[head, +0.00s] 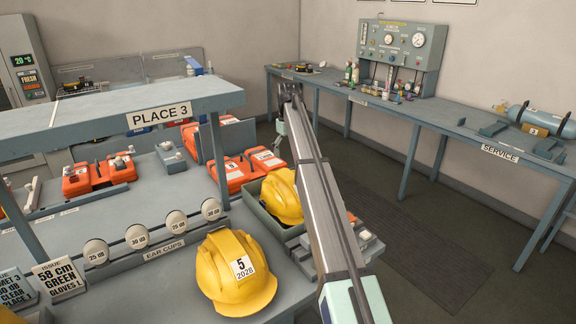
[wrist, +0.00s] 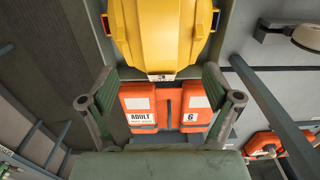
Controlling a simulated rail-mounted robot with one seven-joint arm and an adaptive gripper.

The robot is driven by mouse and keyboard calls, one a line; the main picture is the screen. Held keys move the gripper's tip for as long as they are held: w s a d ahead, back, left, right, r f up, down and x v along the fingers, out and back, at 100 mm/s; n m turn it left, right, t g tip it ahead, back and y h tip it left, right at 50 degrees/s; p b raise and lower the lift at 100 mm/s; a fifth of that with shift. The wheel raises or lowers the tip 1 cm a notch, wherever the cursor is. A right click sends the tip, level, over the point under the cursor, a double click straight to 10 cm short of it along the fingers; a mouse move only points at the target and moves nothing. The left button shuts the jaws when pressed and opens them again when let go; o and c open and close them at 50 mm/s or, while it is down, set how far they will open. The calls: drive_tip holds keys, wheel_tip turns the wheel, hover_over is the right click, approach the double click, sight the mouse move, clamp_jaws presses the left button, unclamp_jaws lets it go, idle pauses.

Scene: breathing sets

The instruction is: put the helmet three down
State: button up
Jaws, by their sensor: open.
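A yellow helmet (wrist: 160,35) fills the top middle of the wrist view, with a small label on its lower edge that seems to read 3. In the head view a yellow helmet (head: 283,196) sits in a grey-green tray (head: 262,222), partly hidden by my arm; it appears to be the same one. My gripper (wrist: 160,86) is open and empty, its fingers spread below the helmet in the wrist view and apart from it. The gripper cannot be made out clearly in the head view. A grey shelf marked PLACE 3 (head: 158,115) stands at the left.
Another yellow helmet (head: 236,275), labelled 5, stands on the front bench beside several ear cups (head: 138,237). Orange packs (head: 243,168) lie behind the tray; one marked ADULT (wrist: 140,108) lies between my fingers in the wrist view. The service bench (head: 440,112) stands right, with open floor before it.

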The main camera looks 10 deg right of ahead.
drive_tip(key=shift+r, duration=1.05)
